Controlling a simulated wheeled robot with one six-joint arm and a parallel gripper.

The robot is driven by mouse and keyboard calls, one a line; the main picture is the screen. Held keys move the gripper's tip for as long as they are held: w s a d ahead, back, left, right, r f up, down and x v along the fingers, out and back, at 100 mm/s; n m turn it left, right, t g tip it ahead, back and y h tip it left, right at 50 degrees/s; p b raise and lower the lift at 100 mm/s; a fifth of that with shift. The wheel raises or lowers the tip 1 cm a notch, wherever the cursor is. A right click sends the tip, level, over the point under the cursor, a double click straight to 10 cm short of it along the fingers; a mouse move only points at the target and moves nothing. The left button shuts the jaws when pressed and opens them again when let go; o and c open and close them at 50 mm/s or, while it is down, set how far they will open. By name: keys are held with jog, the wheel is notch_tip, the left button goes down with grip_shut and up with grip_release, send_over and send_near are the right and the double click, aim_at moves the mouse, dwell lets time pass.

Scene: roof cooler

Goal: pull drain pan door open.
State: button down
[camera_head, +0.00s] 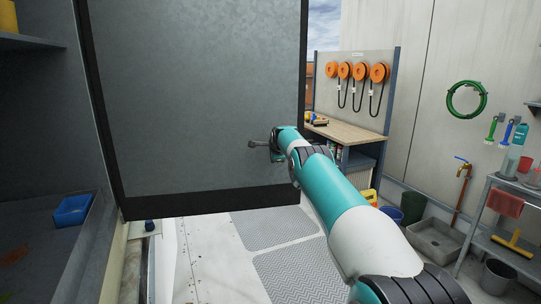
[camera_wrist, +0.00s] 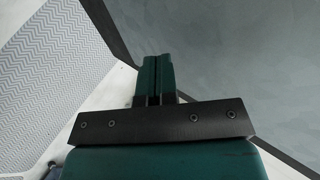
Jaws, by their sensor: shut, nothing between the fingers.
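The drain pan door (camera_head: 190,100) is a large grey metal panel with a dark frame, filling the left middle of the head view. It stands swung open, with the cabinet inside showing at its left. A small grey handle (camera_head: 257,144) sits on its face near the right edge. My gripper (camera_head: 275,146) is beside the handle, partly hidden by my wrist; I cannot tell whether they touch. In the wrist view my gripper (camera_wrist: 156,80) has its teal fingers shut together with nothing between them. The door (camera_wrist: 235,50) lies beyond and to their right there.
The cabinet interior at left holds a blue tray (camera_head: 73,210). Patterned walkway mats (camera_head: 275,228) lie on the floor below the door. A workbench (camera_head: 345,132) with orange reels, a sink basin (camera_head: 433,240) and a metal shelf (camera_head: 510,190) stand at right.

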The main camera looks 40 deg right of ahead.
jog(key=shift+d, duration=0.2)
jog(key=shift+r+b, duration=0.1)
jog(key=shift+b, duration=0.2)
jog(key=b+v, duration=0.7)
jog(key=v, duration=1)
jog(key=shift+s+b, duration=0.2)
jog(key=shift+b, duration=0.1)
